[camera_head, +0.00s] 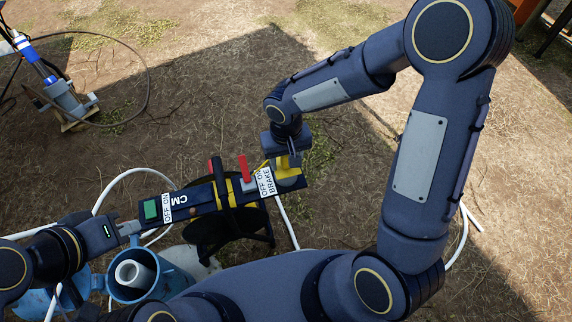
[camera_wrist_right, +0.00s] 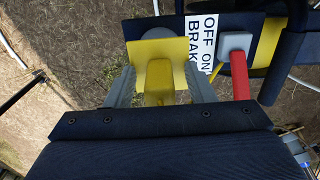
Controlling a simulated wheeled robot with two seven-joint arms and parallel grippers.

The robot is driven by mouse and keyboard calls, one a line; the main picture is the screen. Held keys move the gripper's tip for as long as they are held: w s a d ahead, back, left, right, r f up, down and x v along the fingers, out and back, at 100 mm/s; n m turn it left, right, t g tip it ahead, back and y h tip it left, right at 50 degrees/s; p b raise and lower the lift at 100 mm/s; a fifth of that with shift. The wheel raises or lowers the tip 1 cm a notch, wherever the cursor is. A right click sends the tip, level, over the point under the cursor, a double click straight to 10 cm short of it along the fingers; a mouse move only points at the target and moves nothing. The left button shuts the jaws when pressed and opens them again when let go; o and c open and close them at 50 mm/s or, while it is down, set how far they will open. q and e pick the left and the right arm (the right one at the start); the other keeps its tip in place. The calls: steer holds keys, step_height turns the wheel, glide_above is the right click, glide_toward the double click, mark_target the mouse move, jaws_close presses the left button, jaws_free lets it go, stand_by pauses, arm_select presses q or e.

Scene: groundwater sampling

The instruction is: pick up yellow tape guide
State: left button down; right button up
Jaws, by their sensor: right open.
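The yellow tape guide (camera_head: 287,170) is at the right end of the dark reel panel (camera_head: 205,198), beside the "OFF ON BRAKE" label. In the right wrist view the guide (camera_wrist_right: 155,82) is a bent yellow piece between the two grey fingers. My right gripper (camera_wrist_right: 160,74) is open around it, and I cannot tell whether either finger touches it. In the head view my right gripper (camera_head: 286,157) comes down over the guide and partly hides it. My left gripper (camera_head: 126,229) is at the panel's left end, near the green button; its grip is unclear.
The black reel (camera_head: 225,235) is below. A blue pipe (camera_head: 132,275) with a white inner tube stands at lower left. Other equipment (camera_head: 65,100) and hoses lie at upper left.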

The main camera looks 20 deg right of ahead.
jaws_close()
steer(key=shift+r, duration=0.1)
